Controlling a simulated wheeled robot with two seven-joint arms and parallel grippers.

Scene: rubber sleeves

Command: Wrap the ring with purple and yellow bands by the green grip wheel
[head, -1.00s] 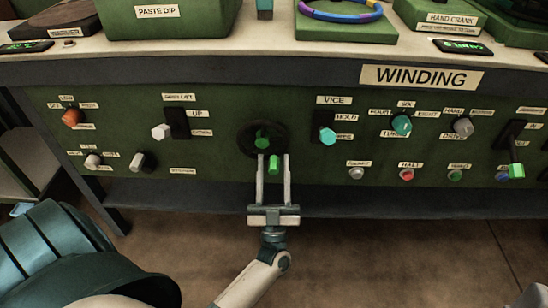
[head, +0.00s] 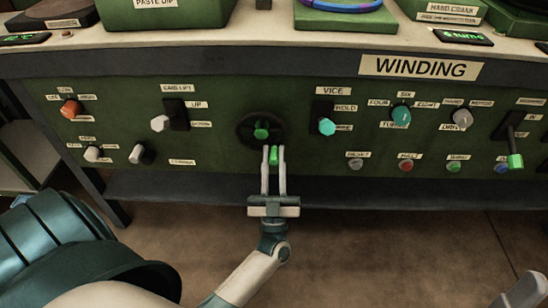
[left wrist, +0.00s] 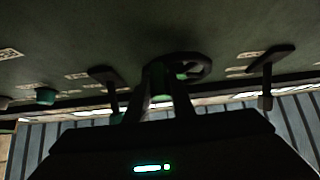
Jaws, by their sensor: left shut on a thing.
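The dark round wheel (head: 245,131) with a green hub sits on the green front panel. Its green grip (head: 274,158) is at the lower right of the hub. My left gripper (head: 273,152) reaches up from below and is shut on this grip. In the left wrist view the wheel (left wrist: 206,70) is beyond the fingers, and the picture is dark. The ring (head: 345,5) lies on a green block at the top edge; only its blue and purple front part shows, the rest is cut off.
Knobs and levers flank the wheel, including the teal vice knob (head: 327,126) and a green-tipped lever (head: 515,160). A "WINDING" sign (head: 421,68) is above. A display (head: 463,37) appears to read 6 turns. The floor below is open.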

